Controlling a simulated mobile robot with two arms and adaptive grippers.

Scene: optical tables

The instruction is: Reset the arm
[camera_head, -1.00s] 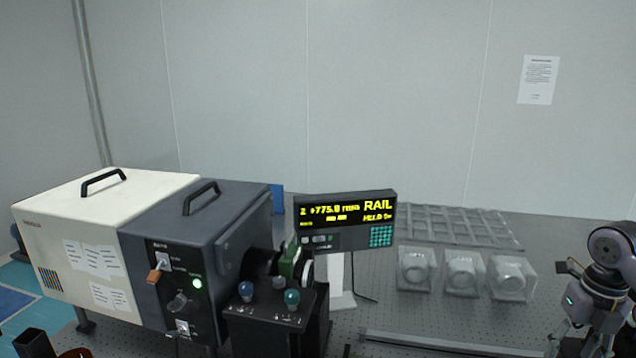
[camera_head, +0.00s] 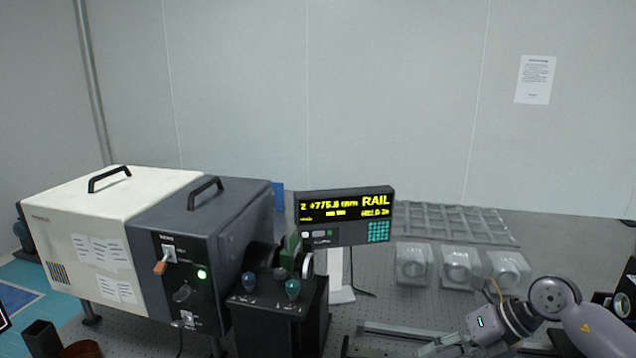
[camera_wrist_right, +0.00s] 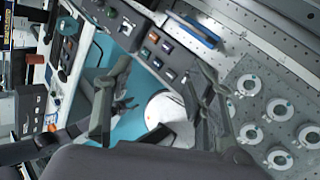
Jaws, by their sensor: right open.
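My right arm (camera_head: 555,300) comes in from the right edge of the head view, low over the perforated table. Its gripper (camera_head: 445,346) points to the left near the bottom of the picture, partly cut off. In the right wrist view the two fingers of the right gripper (camera_wrist_right: 158,88) stand wide apart, with nothing between them. Beyond them are blue-green floor and a white round shape (camera_wrist_right: 168,112). My left gripper is not in view.
A white and dark grey instrument box (camera_head: 130,235) fills the left. A control block with knobs (camera_head: 280,310) and a lit RAIL display (camera_head: 345,217) stand beside it. Clear boxed parts (camera_head: 457,265) and a grid tray (camera_head: 455,222) lie behind the right arm.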

